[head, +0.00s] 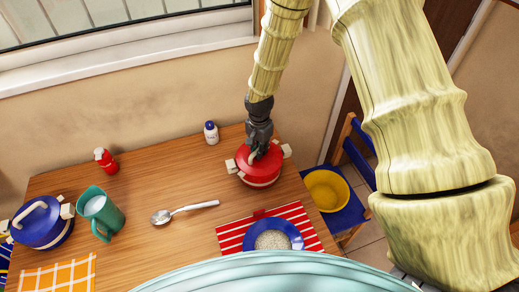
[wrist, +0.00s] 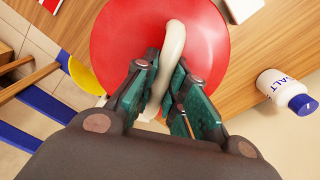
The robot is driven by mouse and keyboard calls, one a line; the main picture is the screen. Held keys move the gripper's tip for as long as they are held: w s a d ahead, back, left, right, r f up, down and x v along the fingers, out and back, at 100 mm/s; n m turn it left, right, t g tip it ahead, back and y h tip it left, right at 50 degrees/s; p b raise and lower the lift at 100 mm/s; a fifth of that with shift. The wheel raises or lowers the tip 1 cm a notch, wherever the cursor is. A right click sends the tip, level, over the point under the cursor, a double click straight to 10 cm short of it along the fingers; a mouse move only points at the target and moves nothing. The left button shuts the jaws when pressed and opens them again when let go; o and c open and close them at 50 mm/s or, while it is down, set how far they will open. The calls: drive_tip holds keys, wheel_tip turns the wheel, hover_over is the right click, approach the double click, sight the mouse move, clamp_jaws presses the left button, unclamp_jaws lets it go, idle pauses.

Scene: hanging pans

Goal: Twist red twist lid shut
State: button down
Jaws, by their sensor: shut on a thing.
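The red twist lid (head: 268,161) sits on a red and cream pot (head: 262,182) near the right edge of the wooden table. It also fills the top middle of the wrist view (wrist: 119,45), with a curved cream handle (wrist: 175,55) across it. My gripper (head: 257,151) reaches down onto the lid from above. In the wrist view my gripper (wrist: 161,95) has one finger on each side of the handle and is shut on it. The fingers hide part of the handle and lid. I cannot tell how far the lid is turned.
A white salt bottle (head: 211,132) stands behind and left of the pot. A blue plate (head: 293,231) on a striped mat lies in front. A spoon (head: 185,212), a green jug (head: 112,225), a red bottle (head: 105,160) and a blue pot (head: 45,232) are left. A yellow bowl (head: 327,190) sits right.

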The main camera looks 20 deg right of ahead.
drive_tip(key=shift+m, duration=0.4)
drive_tip(key=shift+m, duration=1)
drive_tip(key=shift+m, duration=0.9)
drive_tip(key=shift+m, duration=0.9)
